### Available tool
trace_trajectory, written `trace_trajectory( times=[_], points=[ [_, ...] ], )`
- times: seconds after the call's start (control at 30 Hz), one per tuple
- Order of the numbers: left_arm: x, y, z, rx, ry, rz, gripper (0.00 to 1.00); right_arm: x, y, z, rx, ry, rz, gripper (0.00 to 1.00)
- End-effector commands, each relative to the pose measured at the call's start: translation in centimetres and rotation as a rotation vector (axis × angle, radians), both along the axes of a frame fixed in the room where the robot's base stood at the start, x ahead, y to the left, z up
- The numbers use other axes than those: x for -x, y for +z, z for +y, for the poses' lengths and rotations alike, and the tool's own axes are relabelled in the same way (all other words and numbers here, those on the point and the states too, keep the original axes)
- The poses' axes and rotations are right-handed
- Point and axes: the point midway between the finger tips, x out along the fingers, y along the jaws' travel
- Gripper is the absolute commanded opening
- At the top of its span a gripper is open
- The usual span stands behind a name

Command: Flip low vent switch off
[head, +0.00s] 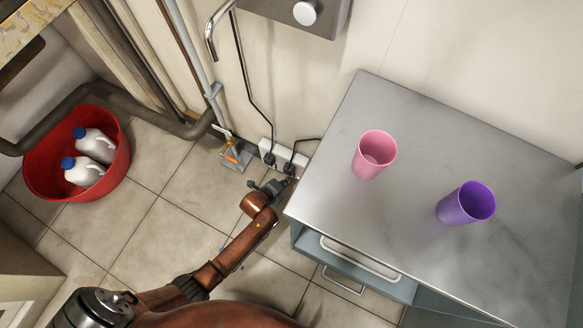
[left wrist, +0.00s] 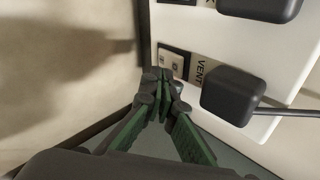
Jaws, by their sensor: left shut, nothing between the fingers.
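The vent switch (left wrist: 175,61) is a small rocker in a dark frame beside a "VENT" label (left wrist: 201,75), on a white socket strip (left wrist: 225,50). In the head view the strip (head: 267,152) is low on the wall, left of the grey-topped cabinet. My left gripper (left wrist: 164,80) is shut and empty, its green-sided fingertips right at the lower edge of the switch. I cannot tell whether they touch it, and they cover part of it. In the head view the left gripper (head: 289,181) is beside the cabinet's corner, near the strip. My right gripper is not in view.
A black plug (left wrist: 240,95) with a cable sits close right of the switch; another plug (left wrist: 262,8) is above. The cabinet (head: 350,110) bears a pink cup (head: 374,158) and a purple cup (head: 468,204). A red tub (head: 115,172) with white bottles stands left. Floor between is mostly clear.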

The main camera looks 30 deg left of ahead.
Motion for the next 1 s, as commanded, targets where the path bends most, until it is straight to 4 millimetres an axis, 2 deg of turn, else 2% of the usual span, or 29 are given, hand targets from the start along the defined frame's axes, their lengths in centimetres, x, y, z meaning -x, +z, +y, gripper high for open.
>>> trace_trajectory(
  times=[1.0],
  points=[
    [-1.20, 0.05, -0.06, 0.000, 0.000, -0.001, 0.00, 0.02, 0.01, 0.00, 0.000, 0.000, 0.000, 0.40]
  ],
)
